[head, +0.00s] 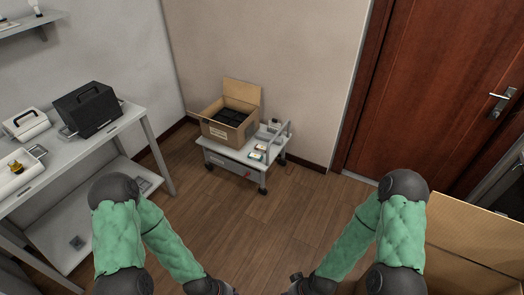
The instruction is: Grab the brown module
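I cannot make out a brown module for certain in the head view. A small cart (213,145) stands against the far wall, with an open cardboard box (217,132) on its left part. Dark items in compartments fill the box; their details are too small to tell. Small pale and dark items (260,148) lie on the cart's right part. My two arms reach in from the lower left and lower right. Their dark wrist ends are at the bottom edge, well short of the cart. The gripper fingers are cut off below the picture.
A grey table (60,160) at left holds a black case (88,108), a white case (25,123) and a white device with a yellow part (16,167). A large cardboard box (470,225) is at lower right, near a brown door (435,90). The wooden floor between is clear.

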